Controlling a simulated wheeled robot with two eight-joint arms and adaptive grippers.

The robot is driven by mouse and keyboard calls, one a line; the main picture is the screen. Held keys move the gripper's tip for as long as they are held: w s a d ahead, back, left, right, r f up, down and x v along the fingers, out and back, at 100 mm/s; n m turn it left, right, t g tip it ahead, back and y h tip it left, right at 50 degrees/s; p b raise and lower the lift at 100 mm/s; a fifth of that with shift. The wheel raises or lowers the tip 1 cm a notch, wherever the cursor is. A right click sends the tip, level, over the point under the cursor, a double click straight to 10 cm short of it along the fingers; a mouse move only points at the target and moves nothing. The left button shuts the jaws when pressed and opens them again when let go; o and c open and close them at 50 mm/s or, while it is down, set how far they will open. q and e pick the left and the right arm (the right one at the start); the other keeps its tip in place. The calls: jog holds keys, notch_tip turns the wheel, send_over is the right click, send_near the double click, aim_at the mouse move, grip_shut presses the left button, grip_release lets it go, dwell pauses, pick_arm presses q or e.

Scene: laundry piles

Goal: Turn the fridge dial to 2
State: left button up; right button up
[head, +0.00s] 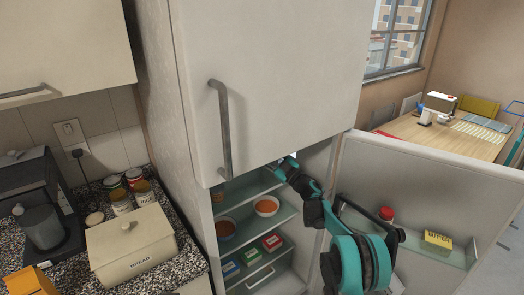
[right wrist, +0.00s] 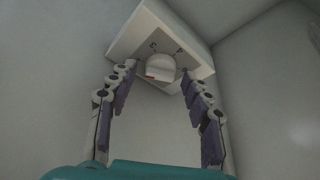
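The fridge dial (right wrist: 161,66) is a round white knob with a small red mark at its lower left in the right wrist view. It sits on a pale box-shaped housing (right wrist: 131,40) inside the fridge (head: 316,160). My right gripper (right wrist: 158,73) is open, with one finger on each side of the dial and visible gaps between. I cannot tell how far the fingertips are from it in depth. In the head view my right arm reaches into the upper fridge compartment, and the dial is hidden. My left gripper is not in view.
The lower fridge door (head: 420,190) stands open at right, with a butter box (head: 438,240) on its shelf. The upper door (head: 270,80) is shut. Bowls, including an orange-filled one (head: 267,205), sit on glass shelves below my arm. A bread box (head: 130,246) stands on the left counter.

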jog(key=v, duration=1.2)
